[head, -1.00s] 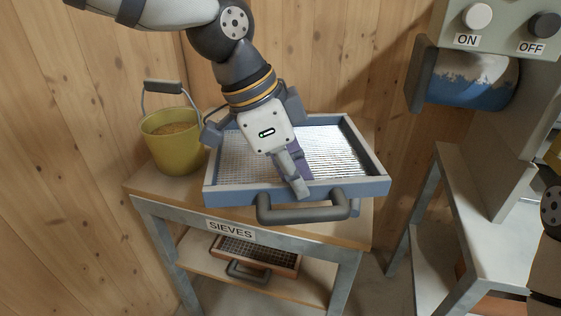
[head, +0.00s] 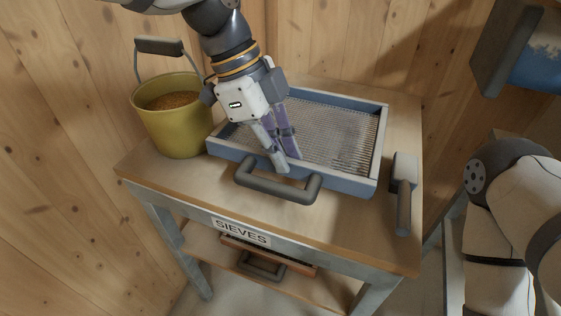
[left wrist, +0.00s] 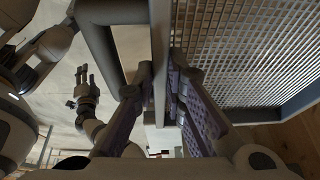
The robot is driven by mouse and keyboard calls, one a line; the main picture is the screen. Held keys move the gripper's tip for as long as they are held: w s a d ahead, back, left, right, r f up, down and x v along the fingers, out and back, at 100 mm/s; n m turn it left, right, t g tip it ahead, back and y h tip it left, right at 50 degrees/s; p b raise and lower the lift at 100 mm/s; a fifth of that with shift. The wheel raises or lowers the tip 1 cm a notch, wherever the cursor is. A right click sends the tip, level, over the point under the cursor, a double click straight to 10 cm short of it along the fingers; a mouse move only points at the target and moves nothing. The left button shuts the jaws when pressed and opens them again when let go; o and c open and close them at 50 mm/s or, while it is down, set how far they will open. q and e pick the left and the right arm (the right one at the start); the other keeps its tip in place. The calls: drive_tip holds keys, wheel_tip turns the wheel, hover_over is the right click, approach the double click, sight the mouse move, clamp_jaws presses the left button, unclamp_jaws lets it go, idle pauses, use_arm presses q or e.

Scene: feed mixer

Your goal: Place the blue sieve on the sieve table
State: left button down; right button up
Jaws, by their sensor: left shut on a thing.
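The blue sieve (head: 362,184) is a shallow blue-grey tray with a wire mesh floor and a dark front handle (head: 280,188). It lies level over the wooden top of the sieve table (head: 330,230), at or very near the surface; I cannot tell whether it fully touches. My left gripper (head: 282,165) is shut on its front wall, one finger inside and one outside. The left wrist view shows the gripper (left wrist: 160,100) astride the wall, with the mesh (left wrist: 245,45) on the right. My right gripper (left wrist: 82,75) shows small in the left wrist view, fingers apart and empty.
A yellow bucket of grain (head: 178,120) stands close to the sieve's left side. A dark-handled tool (head: 403,195) lies on the table right of the sieve. An orange sieve (head: 270,255) is on the lower shelf. Wooden walls close off the left and back.

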use_arm(q)
drive_tip(key=shift+w+f, duration=0.85)
drive_tip(key=shift+f, duration=0.05)
drive_tip(key=shift+w+f, duration=0.2)
drive_tip(key=shift+f, duration=0.7)
drive_tip(key=shift+w+f, duration=0.15)
drive_tip(key=shift+f, duration=0.75)
drive_tip(key=shift+f, duration=0.2)
drive_tip(key=c, duration=1.7)
unclamp_jaws()
drive_tip(key=shift+o, duration=0.2)
drive_tip(key=shift+r, duration=0.1)
drive_tip(key=v, duration=1.2)
